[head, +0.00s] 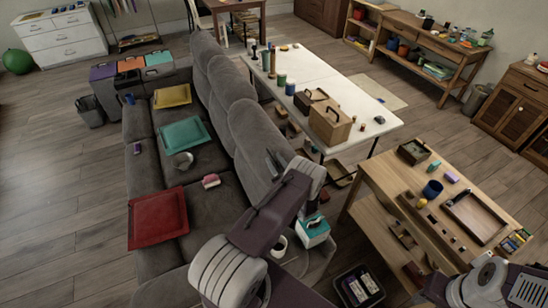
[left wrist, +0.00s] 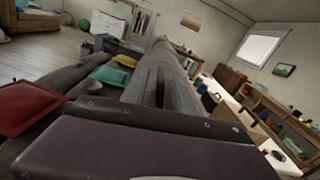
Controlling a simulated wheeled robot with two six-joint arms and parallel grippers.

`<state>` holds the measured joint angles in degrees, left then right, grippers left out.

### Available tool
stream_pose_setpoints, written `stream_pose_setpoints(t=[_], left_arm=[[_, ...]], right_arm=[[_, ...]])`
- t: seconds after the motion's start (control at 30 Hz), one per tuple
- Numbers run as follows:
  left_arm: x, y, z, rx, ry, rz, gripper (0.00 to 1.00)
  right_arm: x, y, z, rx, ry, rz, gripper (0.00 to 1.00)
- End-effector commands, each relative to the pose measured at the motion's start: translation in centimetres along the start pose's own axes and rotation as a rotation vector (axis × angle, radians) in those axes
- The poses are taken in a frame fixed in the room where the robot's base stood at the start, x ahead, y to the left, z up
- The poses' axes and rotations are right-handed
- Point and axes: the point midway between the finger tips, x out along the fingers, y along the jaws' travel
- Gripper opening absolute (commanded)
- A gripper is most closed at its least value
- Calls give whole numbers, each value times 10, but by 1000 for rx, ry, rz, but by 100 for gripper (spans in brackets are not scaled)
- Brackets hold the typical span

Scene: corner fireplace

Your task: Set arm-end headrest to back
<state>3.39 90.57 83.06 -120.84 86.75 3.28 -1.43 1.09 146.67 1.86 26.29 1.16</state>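The grey sofa (head: 205,165) runs from the upper middle of the head view to the bottom left. Its tall padded backrests with headrests stand in a row along its right side. The nearest headrest (head: 255,128) is raised upright; it also shows in the left wrist view as a grey padded ridge (left wrist: 162,58). My left gripper (head: 273,160) is at the near end of this headrest, its narrow fingers close to the grey fabric. I cannot tell whether they touch it or how far apart they are. My right gripper is out of view; only part of that arm shows at bottom right.
A white table (head: 335,85) with boxes and bottles stands right of the sofa. A wooden table (head: 385,172) with trays stands nearer.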

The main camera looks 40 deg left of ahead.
Motion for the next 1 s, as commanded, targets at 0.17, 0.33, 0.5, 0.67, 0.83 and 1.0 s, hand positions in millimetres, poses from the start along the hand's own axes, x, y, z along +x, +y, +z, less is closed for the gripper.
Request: stream_pose_setpoints(t=[0.17,0.33,0.5,0.67,0.83,1.0], left_arm=[[9,0,0,0,0,0,32],[9,0,0,0,0,0,32],[9,0,0,0,0,0,0],[9,0,0,1,0,1,0],[9,0,0,1,0,1,0],[9,0,0,1,0,1,0]], right_arm=[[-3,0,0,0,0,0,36],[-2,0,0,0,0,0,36],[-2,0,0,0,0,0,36],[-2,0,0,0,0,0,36],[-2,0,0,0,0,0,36],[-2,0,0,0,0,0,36]])
